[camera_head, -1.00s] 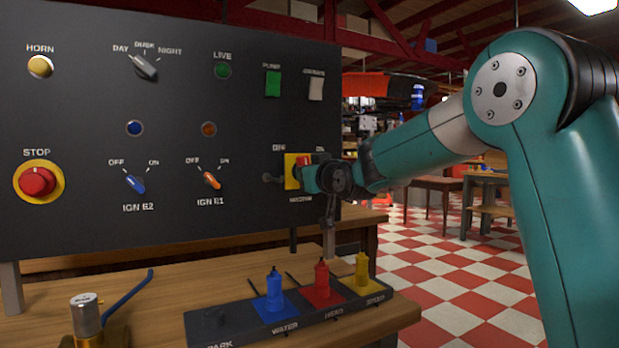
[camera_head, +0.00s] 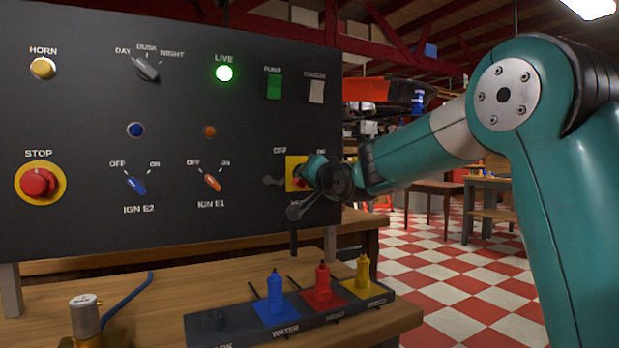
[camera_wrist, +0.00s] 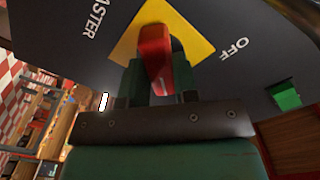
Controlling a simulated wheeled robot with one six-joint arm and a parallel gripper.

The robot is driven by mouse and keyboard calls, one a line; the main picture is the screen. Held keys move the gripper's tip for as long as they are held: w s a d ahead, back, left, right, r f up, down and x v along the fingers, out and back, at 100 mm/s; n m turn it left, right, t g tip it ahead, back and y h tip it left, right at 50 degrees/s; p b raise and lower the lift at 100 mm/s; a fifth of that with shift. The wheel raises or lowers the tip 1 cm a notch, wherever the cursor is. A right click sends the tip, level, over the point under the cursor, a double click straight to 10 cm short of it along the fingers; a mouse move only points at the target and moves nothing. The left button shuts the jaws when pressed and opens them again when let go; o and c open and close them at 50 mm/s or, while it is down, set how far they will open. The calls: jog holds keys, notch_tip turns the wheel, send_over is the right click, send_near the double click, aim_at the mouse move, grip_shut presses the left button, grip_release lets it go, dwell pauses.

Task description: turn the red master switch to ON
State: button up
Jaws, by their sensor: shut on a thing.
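The red master switch (camera_wrist: 154,50) sits on a yellow square plate (camera_wrist: 192,32) on the dark panel. In the wrist view its red handle stands between my gripper's fingers, and my gripper (camera_wrist: 158,75) is shut on it. The labels OFF and MASTER show beside the plate. In the head view my gripper (camera_head: 312,180) covers most of the switch, and only part of the yellow plate (camera_head: 291,163) and some red show. The green LIVE lamp (camera_head: 224,73) on the panel is lit.
The panel (camera_head: 80,110) also carries a red STOP button (camera_head: 38,182), ignition knobs IGN E2 (camera_head: 134,184) and IGN E1 (camera_head: 211,182), and a green PUMP rocker (camera_head: 273,87). Below, a rack (camera_head: 215,337) holds blue, red and yellow plugs on the bench.

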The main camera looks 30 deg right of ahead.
jog(key=shift+m, duration=0.6)
jog(key=o, duration=0.9)
jog(key=s, duration=1.7)
jog(key=shift+s, duration=0.25)
